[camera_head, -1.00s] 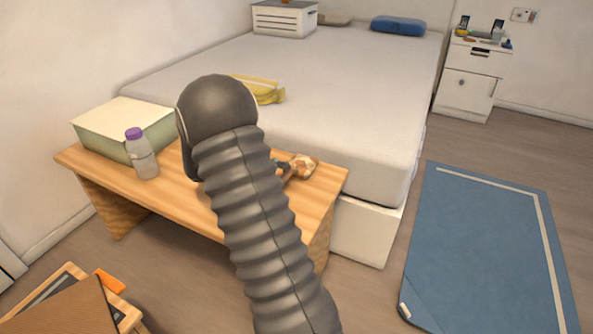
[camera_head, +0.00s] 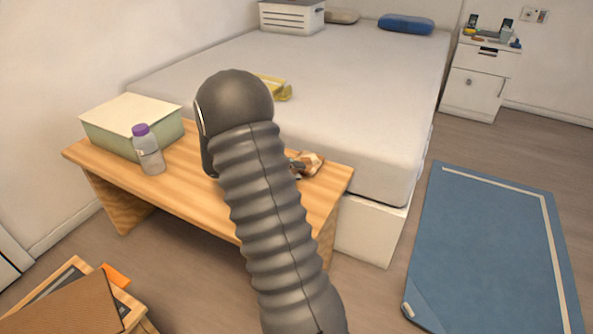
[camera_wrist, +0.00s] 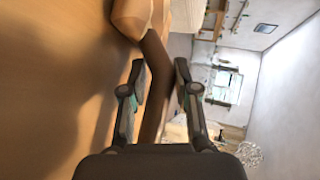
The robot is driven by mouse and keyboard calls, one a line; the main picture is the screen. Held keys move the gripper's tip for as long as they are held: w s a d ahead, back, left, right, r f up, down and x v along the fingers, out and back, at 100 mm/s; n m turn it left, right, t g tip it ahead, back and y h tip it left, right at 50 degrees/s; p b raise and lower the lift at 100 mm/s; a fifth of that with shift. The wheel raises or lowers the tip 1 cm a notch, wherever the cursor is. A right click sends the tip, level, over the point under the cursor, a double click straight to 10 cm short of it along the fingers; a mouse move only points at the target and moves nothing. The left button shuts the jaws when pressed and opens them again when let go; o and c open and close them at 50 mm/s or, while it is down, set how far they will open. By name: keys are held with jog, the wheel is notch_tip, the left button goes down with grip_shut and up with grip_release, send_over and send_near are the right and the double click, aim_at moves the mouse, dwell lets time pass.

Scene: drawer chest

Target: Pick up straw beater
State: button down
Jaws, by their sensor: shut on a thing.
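The straw beater is brown with a paler, wider head (camera_head: 311,161), which shows at the right end of the wooden bench (camera_head: 210,205) in the head view, partly behind my arm. In the wrist view its dark brown handle (camera_wrist: 153,85) runs between my gripper's fingers (camera_wrist: 160,76), and the pale head is at the top. My gripper is shut on the handle. In the head view my arm hides most of the gripper. The beater is close to the bench top; I cannot tell whether it touches it.
A clear bottle with a purple cap (camera_head: 148,150) and a pale green box (camera_head: 128,124) stand on the bench's left part. The bed (camera_head: 340,90) is behind, with a yellow item (camera_head: 275,88) on it. A blue mat (camera_head: 490,250) lies on the floor at right.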

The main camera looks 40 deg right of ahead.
jog(key=shift+r, duration=0.75)
notch_tip(320, 180, up, 3)
jog(key=shift+f, duration=0.1)
jog(key=s+r, duration=0.7)
jog(key=s, duration=0.4)
jog(key=shift+n+t, duration=0.5)
jog(key=w+a+f+p, duration=0.1)
jog(key=w+a, duration=0.1)
jog(key=w+a+f+p, duration=0.1)
jog(key=w+a, duration=0.1)
jog(key=w, duration=0.1)
jog(key=w+a+f+p, duration=0.1)
jog(key=w+a, duration=0.1)
jog(key=w, duration=0.1)
jog(key=shift+a+f, duration=0.25)
jog(key=shift+a, duration=0.1)
jog(key=shift+w+a+g, duration=0.1)
jog(key=shift+w+g, duration=0.05)
jog(key=shift+g, duration=0.15)
jog(key=shift+m, duration=0.3)
jog(key=shift+f, duration=0.8)
jog(key=shift+f+b, duration=1.55)
jog(key=shift+f, duration=1)
